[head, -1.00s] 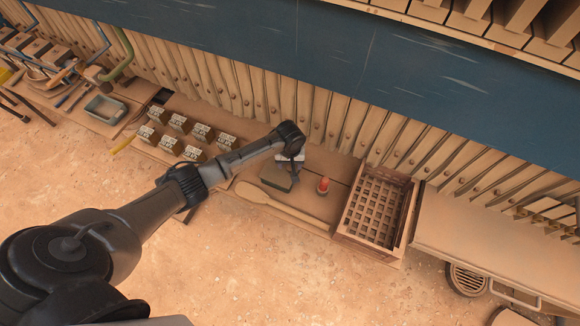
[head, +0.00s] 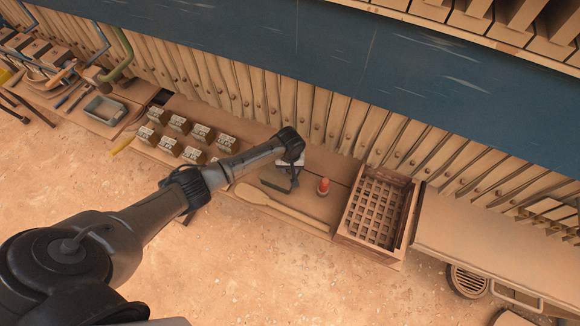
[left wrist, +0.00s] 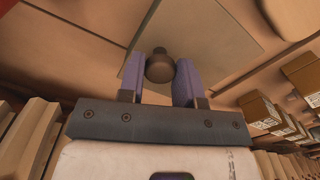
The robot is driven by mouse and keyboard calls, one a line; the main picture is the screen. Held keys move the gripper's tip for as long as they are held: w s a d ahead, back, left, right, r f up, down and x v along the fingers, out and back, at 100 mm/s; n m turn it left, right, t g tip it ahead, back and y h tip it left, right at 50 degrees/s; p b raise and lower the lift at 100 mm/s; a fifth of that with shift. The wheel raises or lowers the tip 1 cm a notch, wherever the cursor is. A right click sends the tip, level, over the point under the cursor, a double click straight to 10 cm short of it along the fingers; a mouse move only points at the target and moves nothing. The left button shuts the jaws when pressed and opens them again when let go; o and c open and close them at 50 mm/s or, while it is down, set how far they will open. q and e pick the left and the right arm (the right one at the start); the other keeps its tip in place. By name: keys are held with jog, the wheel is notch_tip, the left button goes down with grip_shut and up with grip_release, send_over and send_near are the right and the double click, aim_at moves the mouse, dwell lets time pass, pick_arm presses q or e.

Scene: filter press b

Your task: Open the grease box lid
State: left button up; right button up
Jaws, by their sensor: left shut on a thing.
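The grease box (head: 274,178) is a small grey-green box on the wooden bench, left of a red-topped item. Its flat lid (left wrist: 205,35) fills the upper middle of the left wrist view, with a dark round knob (left wrist: 159,66). My left gripper (head: 291,168) is over the box. In the left wrist view the purple fingers (left wrist: 161,84) are shut on the knob, one on each side. My forearm and wrist hide part of the box in the head view, and I cannot tell how far the lid is raised. My right gripper is not in view.
A small red-topped item (head: 323,186) stands close to the right of the box. A wooden crate with a grid (head: 345,229) is further right. A long wooden paddle (head: 285,207) lies in front. Several small blocks (head: 202,132) stand to the left, and ribbed plates line the back.

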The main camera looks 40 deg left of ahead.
pick_arm(q)
grip_shut()
